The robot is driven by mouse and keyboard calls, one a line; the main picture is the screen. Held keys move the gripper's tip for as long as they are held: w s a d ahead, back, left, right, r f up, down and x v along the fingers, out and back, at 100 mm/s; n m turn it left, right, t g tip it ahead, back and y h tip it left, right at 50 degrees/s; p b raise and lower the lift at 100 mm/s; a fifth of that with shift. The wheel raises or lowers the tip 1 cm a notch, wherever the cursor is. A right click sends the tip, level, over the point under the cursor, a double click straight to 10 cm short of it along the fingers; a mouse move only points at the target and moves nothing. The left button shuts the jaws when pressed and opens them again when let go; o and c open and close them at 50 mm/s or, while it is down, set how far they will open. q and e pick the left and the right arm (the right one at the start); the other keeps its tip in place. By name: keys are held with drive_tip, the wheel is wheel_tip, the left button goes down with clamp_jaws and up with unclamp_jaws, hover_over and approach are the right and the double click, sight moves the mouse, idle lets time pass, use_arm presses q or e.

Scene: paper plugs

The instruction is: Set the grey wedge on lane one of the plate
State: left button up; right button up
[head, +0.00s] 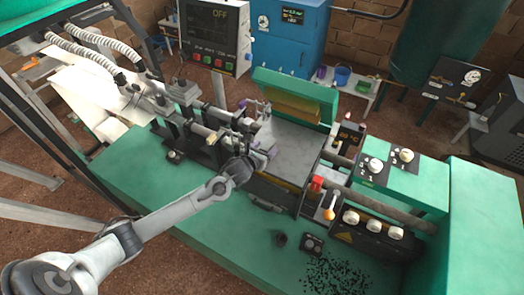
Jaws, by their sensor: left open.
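My left gripper (267,155) is at the left edge of the flat grey plate (292,146) on the green machine. Its arm comes in from the lower left. It is open, with small purple parts showing around its fingers. I cannot tell whether anything lies between the fingers. I cannot make out the grey wedge for certain, nor the separate lanes on the plate. The open middle of the plate looks bare. My right gripper is not in view.
A raised green cover (296,97) stands behind the plate. Metal rods and clamps (203,128) are left of it. A red-capped part (317,184) and a yellow-knobbed lever (329,213) stand at its right front. Black bits (338,275) lie scattered on the green bench front.

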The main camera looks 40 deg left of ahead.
use_arm(q)
drive_tip(key=shift+r, duration=0.2)
drive_tip(key=v, duration=1.1)
drive_tip(key=shift+s+d, duration=0.15)
drive_tip(key=shift+s, duration=0.2)
drive_tip(key=s+d+f+n+g+h, duration=0.1)
drive_tip(key=s+d+n+g, duration=0.4)
drive_tip(key=s+n, duration=0.7)
drive_tip(key=s+d+f+n+g+h, duration=0.1)
drive_tip(key=s+d+f+n+g, duration=0.3)
drive_tip(key=s+d+n, duration=0.6)
drive_tip(key=s+n, duration=0.2)
drive_tip(key=n, duration=0.7)
drive_tip(key=shift+s+f+n+g+h, duration=0.25)
drive_tip(key=shift+s+n+g+h, duration=0.05)
drive_tip(key=shift+s+g+h, duration=0.1)
drive_tip(key=shift+d+r, duration=0.1)
drive_tip(key=shift+d, duration=0.05)
